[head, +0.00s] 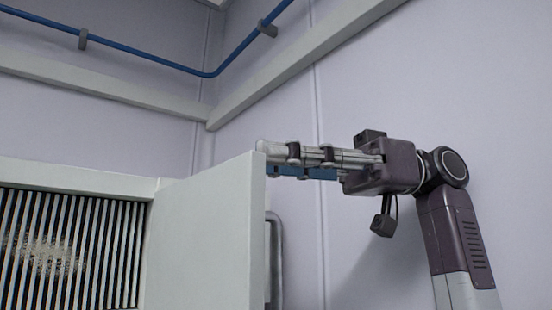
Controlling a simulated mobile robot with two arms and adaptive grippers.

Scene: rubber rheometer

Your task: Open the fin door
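The fin door (203,243) is a plain pale panel that stands swung out at an angle from the pale cabinet (80,176). Behind its left edge, dark upright fins (110,250) show in the cabinet front, with a worn pale patch among them. A grey bar handle (277,250) shows on the far side of the door's free edge. My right gripper (264,155) comes in from the right, with its fingers pointing left at the top corner of that free edge. Its fingertips overlap the corner in view; contact and finger gap cannot be told. My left gripper is out of view.
A pale wall (420,60) stands behind my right arm. A blue pipe (150,55) on grey clamps runs high along the walls, above a pale ledge (100,84). The space right of the door holds only my arm.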

